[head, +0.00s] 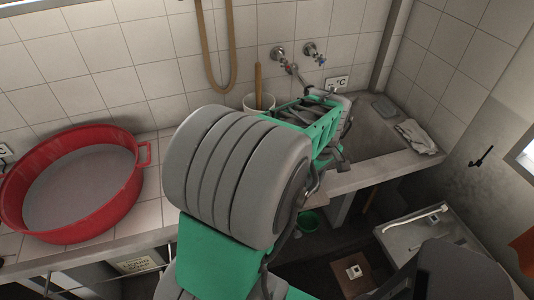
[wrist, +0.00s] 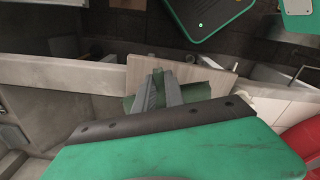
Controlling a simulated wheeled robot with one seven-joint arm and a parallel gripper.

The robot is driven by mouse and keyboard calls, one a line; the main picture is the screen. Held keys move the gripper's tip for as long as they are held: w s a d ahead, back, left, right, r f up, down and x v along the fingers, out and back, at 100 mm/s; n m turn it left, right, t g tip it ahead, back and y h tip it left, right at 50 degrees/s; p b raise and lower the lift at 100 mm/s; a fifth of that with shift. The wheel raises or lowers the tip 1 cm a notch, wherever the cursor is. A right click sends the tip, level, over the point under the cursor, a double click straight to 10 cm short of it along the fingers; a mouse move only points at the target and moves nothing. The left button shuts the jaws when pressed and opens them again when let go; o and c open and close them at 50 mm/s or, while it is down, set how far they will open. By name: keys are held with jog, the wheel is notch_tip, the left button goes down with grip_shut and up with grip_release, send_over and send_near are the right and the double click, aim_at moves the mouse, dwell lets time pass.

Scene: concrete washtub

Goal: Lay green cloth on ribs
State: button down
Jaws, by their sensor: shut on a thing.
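My gripper (wrist: 165,78) is in the wrist view, its two grey fingers pointing up the picture. It is shut on a green cloth (wrist: 196,92), which shows on both sides of the fingers. The cloth is partly hidden by the fingers and the green wrist housing. A pale wooden board (wrist: 208,78) lies just beyond the fingertips; I cannot tell whether the cloth touches it. No ribs can be made out.
A red basin (head: 128,196) stands on the tiled counter at left. A white bucket (head: 251,104) with a wooden stick stands behind my arm. The grey concrete washtub (head: 376,132) is at right, with a pale cloth (head: 417,137) on its rim. A green container (head: 308,221) sits below the counter.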

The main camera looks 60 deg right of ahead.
jog(key=shift+s+d+f, duration=0.1)
jog(key=shift+d+f, duration=0.05)
jog(key=w+d+f, duration=0.2)
jog(key=w+d, duration=0.1)
jog(key=w+d+f+p, duration=0.1)
jog(key=w+d+f, duration=0.2)
jog(key=w+d+f+p, duration=0.1)
jog(key=w+d+f, duration=0.1)
jog(key=w+d, duration=0.1)
jog(key=shift+w+d+f, duration=0.35)
jog(key=shift+d+f, duration=0.05)
jog(key=shift+a, duration=0.1)
jog(key=shift+f, duration=0.15)
jog(key=c, duration=1.4)
grip_release()
